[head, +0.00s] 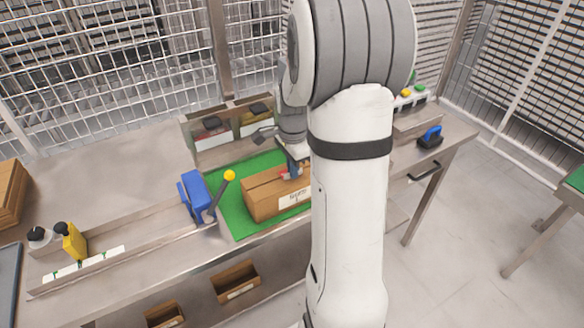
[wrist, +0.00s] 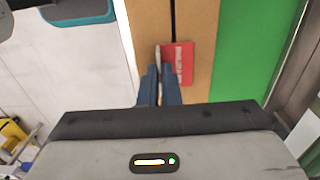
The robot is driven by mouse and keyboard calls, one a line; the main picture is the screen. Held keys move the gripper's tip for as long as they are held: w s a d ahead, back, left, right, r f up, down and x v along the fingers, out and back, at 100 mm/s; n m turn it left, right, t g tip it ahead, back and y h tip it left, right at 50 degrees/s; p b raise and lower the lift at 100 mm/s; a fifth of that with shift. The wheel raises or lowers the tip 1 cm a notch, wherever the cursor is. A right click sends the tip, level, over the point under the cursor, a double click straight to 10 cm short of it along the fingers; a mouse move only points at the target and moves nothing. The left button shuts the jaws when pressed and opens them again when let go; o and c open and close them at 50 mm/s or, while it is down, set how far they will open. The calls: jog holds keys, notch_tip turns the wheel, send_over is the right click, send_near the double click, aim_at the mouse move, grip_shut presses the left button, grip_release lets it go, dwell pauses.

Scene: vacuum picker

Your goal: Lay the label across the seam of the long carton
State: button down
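The long brown carton (head: 262,200) lies on a green mat, with a white printed sticker on its front side. In the wrist view its top (wrist: 200,25) shows a dark seam running away from me. The red label (wrist: 182,64) is at the carton top, reaching over the line of the seam, more of it to the right. It also shows in the head view (head: 286,174). My gripper (wrist: 159,76) has its blue fingers close together on a pale upright edge at the label's left side. Whether the label touches the carton is unclear. In the head view my arm partly hides my gripper (head: 294,172).
The green mat (head: 237,214) surrounds the carton. A blue device (head: 194,196) with a yellow-knobbed lever stands left of it. Bins (head: 215,146) stand behind. A blue-handled tool (head: 430,138) is at the right.

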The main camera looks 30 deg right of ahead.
jog(key=c, duration=2.1)
grip_release()
jog(key=shift+f, duration=0.1)
jog(key=o, duration=0.5)
jog(key=shift+o, duration=0.2)
jog(key=o, duration=0.7)
jog(key=shift+r, duration=0.2)
notch_tip(320, 180, up, 8)
jog(key=p, duration=0.5)
jog(key=shift+f+p, duration=0.15)
jog(key=shift+p, duration=0.15)
